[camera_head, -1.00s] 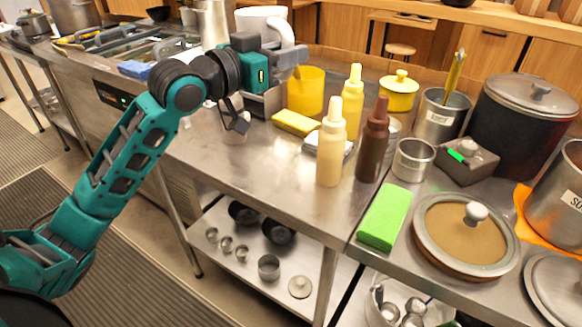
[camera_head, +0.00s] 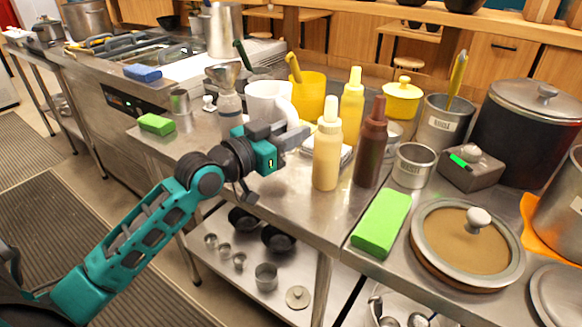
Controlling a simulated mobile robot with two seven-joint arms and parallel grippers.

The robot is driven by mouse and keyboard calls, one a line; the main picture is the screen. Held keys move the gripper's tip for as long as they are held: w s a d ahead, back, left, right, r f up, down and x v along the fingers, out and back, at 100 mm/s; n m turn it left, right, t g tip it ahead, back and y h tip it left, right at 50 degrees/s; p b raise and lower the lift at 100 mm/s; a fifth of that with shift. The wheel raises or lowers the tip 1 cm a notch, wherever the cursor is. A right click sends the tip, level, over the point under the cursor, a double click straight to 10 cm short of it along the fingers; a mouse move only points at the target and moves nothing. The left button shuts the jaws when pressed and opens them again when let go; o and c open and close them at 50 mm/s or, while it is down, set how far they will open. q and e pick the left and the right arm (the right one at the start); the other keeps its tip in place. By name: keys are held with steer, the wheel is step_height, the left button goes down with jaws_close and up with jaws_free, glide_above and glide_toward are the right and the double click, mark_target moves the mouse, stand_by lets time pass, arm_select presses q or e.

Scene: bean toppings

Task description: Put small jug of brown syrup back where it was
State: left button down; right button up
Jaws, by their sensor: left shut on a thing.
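A small white jug (camera_head: 264,98) with a curved handle stands out in the middle of the head view, upright. My left gripper (camera_head: 294,138) is shut at the handle side of this jug, just below and right of its body. The jug's contents are not visible, so I cannot see any brown syrup. Its base is hidden behind my gripper, so I cannot tell whether it touches the steel counter (camera_head: 300,205). My right gripper is not in view.
A beige bottle (camera_head: 327,155) stands close right of my left gripper, with a yellow bottle (camera_head: 351,108) and a brown bottle (camera_head: 371,150) beyond. A yellow pot (camera_head: 310,95) is behind the jug. A metal shaker (camera_head: 229,105) is left of it.

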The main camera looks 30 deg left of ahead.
arm_select(q)
step_height(320, 180, down, 3)
step_height(320, 180, down, 4)
steer(key=shift+r+b, duration=0.2)
steer(key=shift+b, duration=0.6)
steer(key=shift+f, duration=0.2)
steer(key=c, duration=0.9)
jaws_free()
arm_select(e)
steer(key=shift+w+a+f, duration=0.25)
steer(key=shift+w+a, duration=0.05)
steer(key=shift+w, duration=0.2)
arm_select(q)
steer(key=shift+s+r, duration=0.1)
steer(key=v, duration=1.1)
steer(key=shift+s+a, duration=0.1)
steer(key=shift+s, duration=0.3)
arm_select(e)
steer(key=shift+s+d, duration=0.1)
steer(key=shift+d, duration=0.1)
